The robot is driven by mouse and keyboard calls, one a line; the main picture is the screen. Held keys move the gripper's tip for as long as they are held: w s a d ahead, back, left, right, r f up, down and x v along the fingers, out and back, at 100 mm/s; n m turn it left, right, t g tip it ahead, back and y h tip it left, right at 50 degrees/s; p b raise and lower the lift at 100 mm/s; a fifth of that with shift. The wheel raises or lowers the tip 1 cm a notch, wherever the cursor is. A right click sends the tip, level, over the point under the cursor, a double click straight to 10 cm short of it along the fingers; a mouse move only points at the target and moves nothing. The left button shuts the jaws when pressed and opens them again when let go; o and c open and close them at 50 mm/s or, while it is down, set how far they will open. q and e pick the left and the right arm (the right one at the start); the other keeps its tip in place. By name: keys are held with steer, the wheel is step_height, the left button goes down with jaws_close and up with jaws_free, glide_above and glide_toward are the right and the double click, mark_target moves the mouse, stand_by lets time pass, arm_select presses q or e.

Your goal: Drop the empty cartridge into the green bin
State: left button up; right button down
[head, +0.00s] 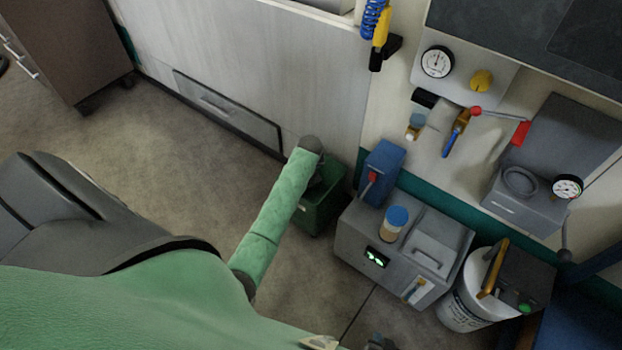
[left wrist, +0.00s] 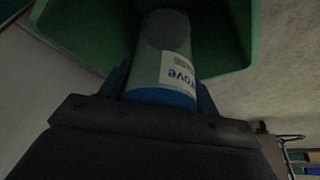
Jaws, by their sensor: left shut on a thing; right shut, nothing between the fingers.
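The empty cartridge (left wrist: 165,60) is a pale grey cylinder with a blue end and a white label, seen in the left wrist view. My left gripper (left wrist: 162,92) is shut on its blue end. The cartridge's far end points into the opening of the green bin (left wrist: 215,40). In the head view the green bin (head: 322,207) stands on the floor, and my left forearm and wrist cover part of it; the cartridge cannot be made out there. My right gripper (head: 380,343) shows only partly at the bottom edge, shut and empty.
A grey machine (head: 350,238) with a blue-lidded jar (head: 394,222) stands right of the bin. A white bucket (head: 462,305) is farther right. A pale cabinet (head: 250,60) is behind the bin.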

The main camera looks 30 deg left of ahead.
arm_select(q)
steer(key=shift+f+b, duration=0.45)
steer(key=shift+f, duration=0.05)
arm_select(e)
steer(key=shift+f, duration=0.8)
arm_select(q)
steer(key=o, duration=1.1)
steer(key=shift+p+v, duration=0.6)
steer(key=shift+v, duration=3.3)
arm_select(e)
steer(key=shift+r, duration=0.7)
steer(key=shift+f, duration=0.1)
